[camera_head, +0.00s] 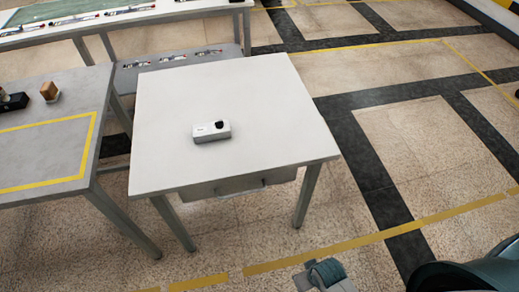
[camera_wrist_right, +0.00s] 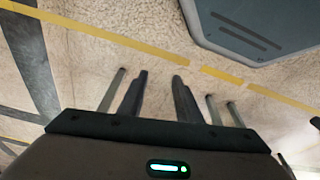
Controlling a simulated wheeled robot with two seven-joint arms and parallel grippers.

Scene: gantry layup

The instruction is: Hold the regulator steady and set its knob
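The regulator (camera_head: 207,134) is a small white box lying on the pale table, a little in front of the table's middle. Its black knob (camera_head: 219,125) is on the upper face, towards the right end. The knob's exact setting is too small to read. My right gripper (camera_wrist_right: 159,79) shows in the right wrist view with its two dark fingers apart and nothing between them. It is over the speckled floor, away from the regulator. My left gripper is not in view. Neither gripper touches the regulator.
The pale table (camera_head: 265,95) is otherwise bare, with a drawer handle (camera_head: 249,188) at its front edge. A grey bench (camera_head: 40,150) with a yellow outline stands close on the left, carrying a brown block (camera_head: 49,90). Another bench (camera_head: 155,15) stands behind.

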